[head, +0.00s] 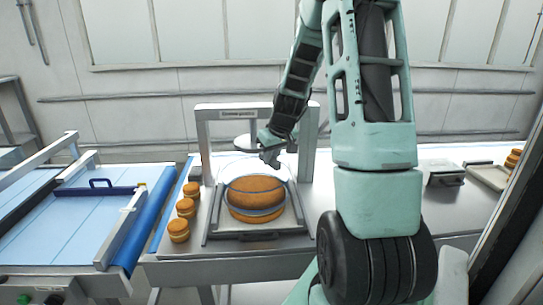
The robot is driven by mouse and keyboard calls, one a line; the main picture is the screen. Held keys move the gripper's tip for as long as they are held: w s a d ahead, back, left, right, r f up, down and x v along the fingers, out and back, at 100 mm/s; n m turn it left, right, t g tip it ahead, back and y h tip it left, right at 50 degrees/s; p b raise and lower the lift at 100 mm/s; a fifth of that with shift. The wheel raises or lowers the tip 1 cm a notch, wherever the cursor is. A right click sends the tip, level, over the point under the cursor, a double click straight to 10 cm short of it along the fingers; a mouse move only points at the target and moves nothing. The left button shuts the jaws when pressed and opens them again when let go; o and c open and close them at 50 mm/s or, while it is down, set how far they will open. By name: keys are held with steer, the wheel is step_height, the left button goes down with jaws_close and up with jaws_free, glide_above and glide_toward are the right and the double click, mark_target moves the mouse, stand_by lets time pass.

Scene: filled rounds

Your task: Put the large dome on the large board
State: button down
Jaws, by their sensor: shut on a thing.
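The large dome (225,172) is clear, with a faint pale-blue outline. It shows over and around a large round orange-brown filled cake (257,192). My gripper (270,158) is shut on the top of the dome; the knob itself is mostly hidden by the fingers. The cake rests on the large board (289,236), a flat square piece with dark side edges, on the steel table. Whether the dome's rim touches the board or hangs above it I cannot tell.
Several small filled rounds (185,207) line the table left of the board. A grey arch (203,140) stands behind it. A conveyor with a blue edge (150,225) lies at left. A metal box (445,175) and a tray with rounds (490,177) stand at right.

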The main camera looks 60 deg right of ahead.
mark_target(272, 169)
steer(key=shift+f+b, duration=1.7)
steer(key=shift+f, duration=0.4)
steer(key=shift+f+b, duration=0.25)
steer(key=shift+b, duration=0.25)
steer(key=c, duration=0.8)
jaws_free()
steer(key=shift+o, duration=0.2)
steer(key=shift+r, duration=0.1)
steer(key=shift+r+p, duration=2.4)
steer(key=shift+r, duration=1.05)
